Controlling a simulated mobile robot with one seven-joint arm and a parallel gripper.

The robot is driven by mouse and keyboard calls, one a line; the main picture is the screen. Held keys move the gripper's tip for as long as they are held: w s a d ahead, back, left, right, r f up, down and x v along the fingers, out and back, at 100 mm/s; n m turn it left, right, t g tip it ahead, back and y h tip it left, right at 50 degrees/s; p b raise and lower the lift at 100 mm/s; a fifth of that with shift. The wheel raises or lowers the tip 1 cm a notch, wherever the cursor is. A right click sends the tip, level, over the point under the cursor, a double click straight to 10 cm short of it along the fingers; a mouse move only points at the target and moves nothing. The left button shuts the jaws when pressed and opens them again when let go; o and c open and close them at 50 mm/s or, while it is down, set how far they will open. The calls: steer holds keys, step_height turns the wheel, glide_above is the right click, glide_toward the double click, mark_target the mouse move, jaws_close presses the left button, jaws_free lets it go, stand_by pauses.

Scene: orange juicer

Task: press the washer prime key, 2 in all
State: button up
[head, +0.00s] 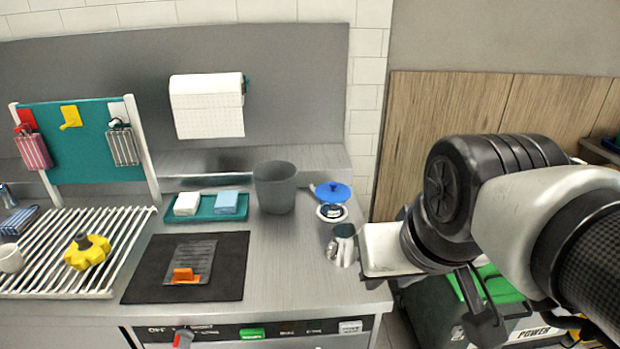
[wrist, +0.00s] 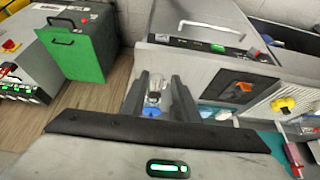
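The washer's dark control panel (head: 235,334) runs along the counter's front edge at the bottom of the head view. It carries a red-and-grey knob (head: 183,338), a green key (head: 252,333), a dark key (head: 287,328) and a pale key (head: 350,327). The small lettering is too blurred to tell which key is prime. The panel also shows at the top of the wrist view (wrist: 192,43). My gripper (wrist: 158,82) is open, its two dark fingers apart, and clear of the panel.
A dark mat (head: 147,279) and a slatted rack (head: 122,262) lie left. A green-fronted machine (wrist: 84,52) stands beyond the counter's end.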

jaws_close()
stand_by(1.4)
